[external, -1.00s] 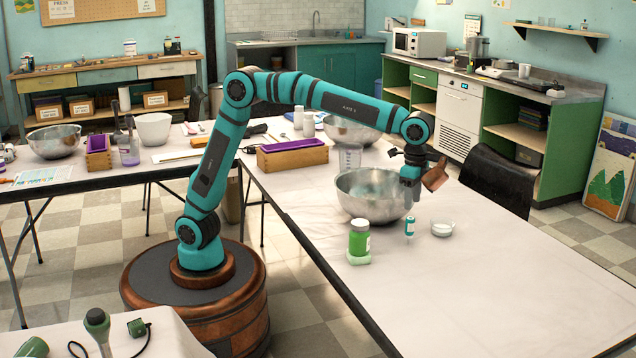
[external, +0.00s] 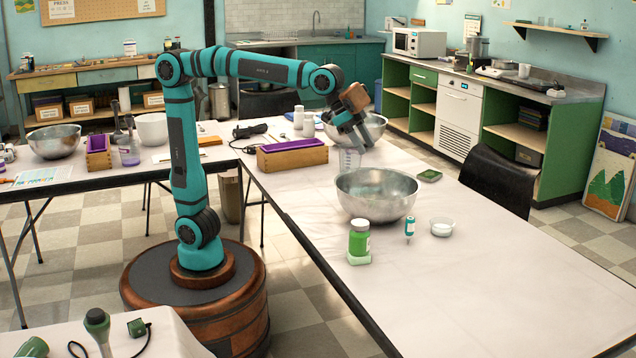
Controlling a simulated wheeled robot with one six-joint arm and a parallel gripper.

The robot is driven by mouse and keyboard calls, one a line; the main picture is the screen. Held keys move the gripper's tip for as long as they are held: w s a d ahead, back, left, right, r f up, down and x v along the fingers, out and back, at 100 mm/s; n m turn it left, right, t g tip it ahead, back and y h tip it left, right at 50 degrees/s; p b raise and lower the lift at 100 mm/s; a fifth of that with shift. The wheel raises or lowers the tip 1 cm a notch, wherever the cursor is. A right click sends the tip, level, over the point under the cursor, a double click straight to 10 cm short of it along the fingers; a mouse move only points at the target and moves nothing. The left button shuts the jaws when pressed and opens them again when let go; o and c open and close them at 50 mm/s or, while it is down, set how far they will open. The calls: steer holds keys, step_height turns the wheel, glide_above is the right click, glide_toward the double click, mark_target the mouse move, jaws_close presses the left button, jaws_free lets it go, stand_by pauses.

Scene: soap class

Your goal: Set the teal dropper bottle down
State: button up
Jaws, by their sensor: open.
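My gripper (external: 362,143) is open and empty, raised up and back from the bottle, over the far side of the large metal bowl. The gripper is tilted, with its fingers pointing down and to the right.
The large metal bowl (external: 376,196) lies between my gripper and the bottle. A purple-lined wooden box (external: 293,157) sits further back. The table's front right is clear.

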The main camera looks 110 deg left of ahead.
steer(key=s+r+t, duration=0.2)
steer(key=s+t, duration=0.1)
steer(key=s, duration=0.7)
steer(key=s+r+n+t, duration=0.1)
steer(key=s+t, duration=0.3)
steer(key=s, duration=0.7)
steer(key=s+r+t, duration=0.3)
steer(key=s+r, duration=0.1)
steer(key=s, duration=0.7)
steer(key=shift+t, duration=0.4)
